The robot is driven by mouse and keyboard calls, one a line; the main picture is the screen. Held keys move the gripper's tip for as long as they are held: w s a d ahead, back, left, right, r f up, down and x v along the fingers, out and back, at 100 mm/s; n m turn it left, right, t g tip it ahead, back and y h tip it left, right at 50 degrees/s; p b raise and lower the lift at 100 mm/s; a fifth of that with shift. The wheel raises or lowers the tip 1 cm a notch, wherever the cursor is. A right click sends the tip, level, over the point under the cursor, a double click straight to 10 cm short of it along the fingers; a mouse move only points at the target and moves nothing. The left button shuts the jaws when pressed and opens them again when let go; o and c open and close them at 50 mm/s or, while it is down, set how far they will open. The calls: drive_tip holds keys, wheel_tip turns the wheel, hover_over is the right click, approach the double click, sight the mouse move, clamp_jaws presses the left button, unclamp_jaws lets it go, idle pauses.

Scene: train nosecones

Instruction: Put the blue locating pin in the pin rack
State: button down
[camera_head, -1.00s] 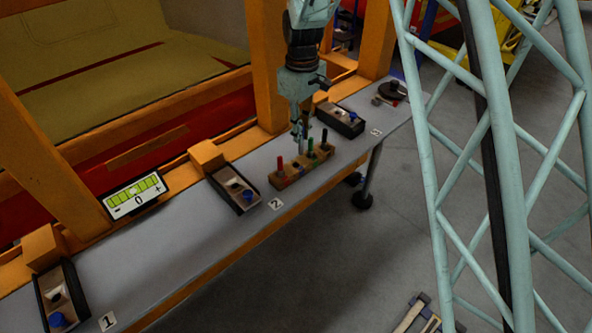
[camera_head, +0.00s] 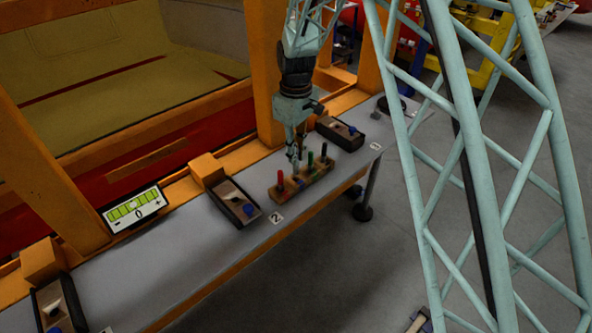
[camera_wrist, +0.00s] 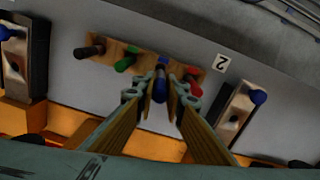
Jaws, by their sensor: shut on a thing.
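The blue locating pin (camera_wrist: 161,88) is between the fingers of my gripper (camera_wrist: 161,92) in the wrist view, and the gripper is shut on it. The pin rack (camera_wrist: 144,62) is a wooden block holding a black pin (camera_wrist: 92,50), a green pin (camera_wrist: 127,62) and a red pin (camera_wrist: 192,82). In the wrist view the blue pin overlaps the rack between the green and red pins; I cannot tell whether its tip is in a hole. In the head view my gripper (camera_head: 296,158) is at the rack (camera_head: 318,181), behind the red pin (camera_head: 281,181).
Dark trays with blue-knobbed parts stand on the grey bench, one left of the rack (camera_head: 233,203), one behind it (camera_head: 340,133). Another tray (camera_head: 60,305) is at the near left. A level display (camera_head: 134,207) stands by the orange frame. Bench between the left trays is clear.

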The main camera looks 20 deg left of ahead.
sight(296, 174)
drive_tip(key=shift+f, duration=1.2)
drive_tip(key=shift+f, duration=0.1)
drive_tip(key=shift+f, duration=1.8)
drive_tip(key=shift+f, duration=0.1)
drive_tip(key=c, duration=2.7)
unclamp_jaws()
drive_tip(key=shift+r, duration=6.15)
